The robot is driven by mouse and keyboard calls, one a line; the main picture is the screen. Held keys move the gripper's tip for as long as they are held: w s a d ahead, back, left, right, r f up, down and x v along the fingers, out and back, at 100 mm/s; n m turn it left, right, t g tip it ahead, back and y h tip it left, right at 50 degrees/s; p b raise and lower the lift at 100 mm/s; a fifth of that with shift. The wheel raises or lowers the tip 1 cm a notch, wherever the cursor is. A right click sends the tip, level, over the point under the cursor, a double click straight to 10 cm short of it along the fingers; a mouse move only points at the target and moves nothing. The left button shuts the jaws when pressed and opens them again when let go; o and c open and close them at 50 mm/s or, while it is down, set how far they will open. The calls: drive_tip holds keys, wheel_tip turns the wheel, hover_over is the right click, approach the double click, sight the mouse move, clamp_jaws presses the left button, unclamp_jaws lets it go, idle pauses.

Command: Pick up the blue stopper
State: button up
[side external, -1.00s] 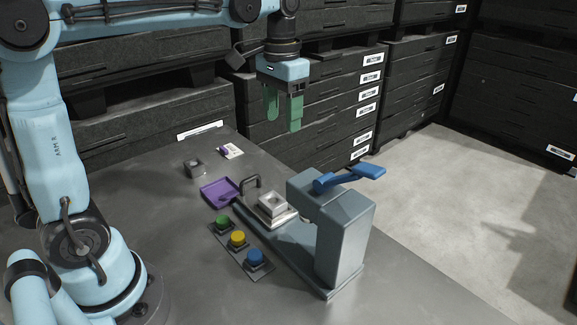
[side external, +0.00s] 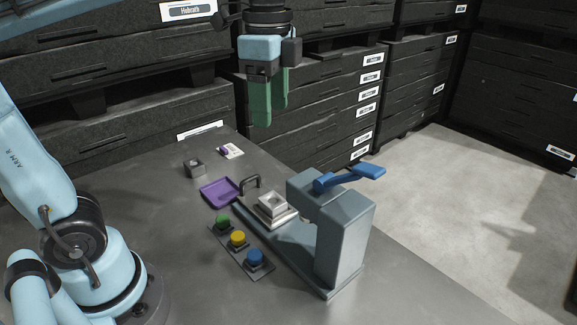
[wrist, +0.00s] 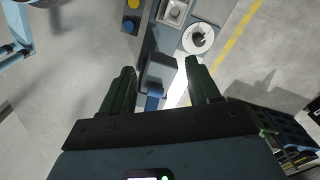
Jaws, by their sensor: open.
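The blue stopper (side external: 255,257) is a short round piece at the near end of a dark strip (side external: 240,252). A yellow stopper (side external: 238,238) and a green stopper (side external: 222,221) sit in the same row. In the wrist view the blue stopper (wrist: 128,24) shows near the top, left of centre, with the yellow one (wrist: 133,3) at the edge. My gripper (side external: 271,115) is open and empty, with green fingers pointing down. It hangs high above the table, well clear of the stopper. The wrist view also shows the gripper's spread fingers (wrist: 160,68).
A grey press (side external: 343,235) with a raised blue lever (side external: 350,177) stands right of the strip. A silver square block (side external: 272,205) sits on its base. A purple tray (side external: 220,192), a black handle (side external: 250,183) and a small metal block (side external: 194,167) lie behind. Dark crates (side external: 320,95) line the back.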

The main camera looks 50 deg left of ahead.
drive_tip(key=s+d+f+m, duration=0.1)
drive_tip(key=s+d+m, duration=0.3)
drive_tip(key=s+m, duration=0.6)
drive_tip(key=m, duration=0.3)
approach(255, 253)
drive_tip(key=shift+f, duration=4.4)
drive_tip(key=c, duration=1.1)
drive_tip(key=shift+r, duration=0.15)
